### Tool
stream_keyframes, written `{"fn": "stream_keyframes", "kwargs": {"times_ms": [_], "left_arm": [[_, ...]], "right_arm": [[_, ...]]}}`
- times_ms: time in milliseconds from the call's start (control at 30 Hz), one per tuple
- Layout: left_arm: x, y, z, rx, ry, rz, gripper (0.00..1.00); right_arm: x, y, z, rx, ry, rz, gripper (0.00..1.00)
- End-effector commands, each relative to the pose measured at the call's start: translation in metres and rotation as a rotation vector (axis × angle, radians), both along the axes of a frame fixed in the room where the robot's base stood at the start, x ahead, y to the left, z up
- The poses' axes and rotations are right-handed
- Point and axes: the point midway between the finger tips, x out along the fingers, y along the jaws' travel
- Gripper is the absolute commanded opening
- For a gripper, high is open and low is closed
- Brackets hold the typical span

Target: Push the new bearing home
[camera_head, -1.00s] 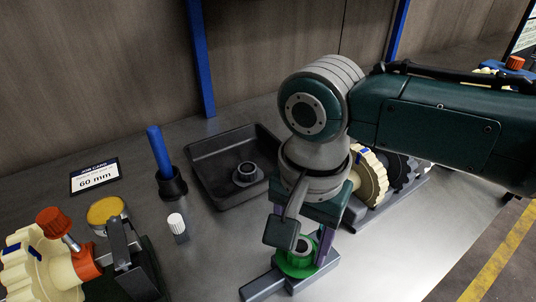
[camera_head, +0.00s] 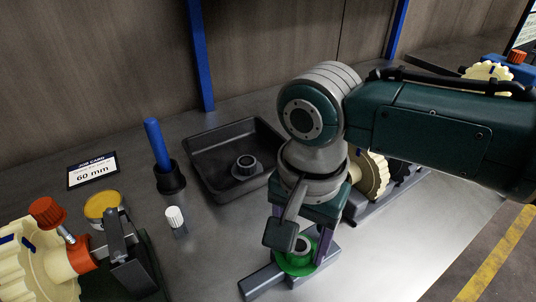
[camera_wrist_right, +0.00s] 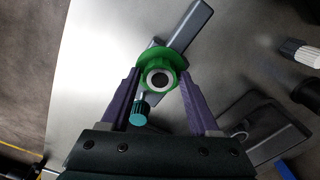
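A green round holder (camera_head: 290,268) sits on a grey bar-shaped base (camera_head: 262,283) under my right gripper. In the right wrist view, a grey ring-shaped bearing (camera_wrist_right: 160,80) is seen end-on in the middle of the green holder (camera_wrist_right: 143,63). How deep it sits cannot be told. My right gripper (camera_wrist_right: 160,74) points down, its purple fingers spread on either side of the ring, tips near the green rim. Contact cannot be told. Another grey ring part (camera_head: 245,166) lies in the dark tray (camera_head: 208,182). My left gripper is not in view.
A blue-handled tool stands in a dark cup (camera_head: 171,181), beside a small white-capped part (camera_head: 175,217). A cream gear fixture with an orange knob (camera_head: 47,211) is at left. More gears (camera_head: 372,172) stand behind my right arm. Bare table lies right of the green holder.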

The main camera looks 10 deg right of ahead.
Motion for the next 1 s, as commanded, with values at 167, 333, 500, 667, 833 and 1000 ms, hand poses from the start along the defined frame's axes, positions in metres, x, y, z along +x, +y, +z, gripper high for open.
{"fn": "stream_keyframes", "kwargs": {"times_ms": [167, 333, 500, 667, 833, 1000], "left_arm": [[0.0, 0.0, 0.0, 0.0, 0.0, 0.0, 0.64], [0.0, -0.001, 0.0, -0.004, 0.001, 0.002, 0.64], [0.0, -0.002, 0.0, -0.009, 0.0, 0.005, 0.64], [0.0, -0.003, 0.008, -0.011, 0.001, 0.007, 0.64], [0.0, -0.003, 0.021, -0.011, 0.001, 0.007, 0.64], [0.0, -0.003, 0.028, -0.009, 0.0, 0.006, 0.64]], "right_arm": [[0.0, 0.0, 0.0, -0.001, 0.001, 0.0, 0.83], [0.0, 0.0, 0.0, -0.001, 0.001, 0.0, 0.94], [0.0, 0.0, 0.0, 0.0, 0.001, 0.0, 0.94], [0.0, 0.0, 0.017, 0.001, 0.0, 0.001, 0.94], [0.0, 0.0, 0.052, 0.002, -0.002, 0.002, 0.94], [0.0, 0.0, 0.082, 0.001, -0.001, 0.001, 0.94]]}}
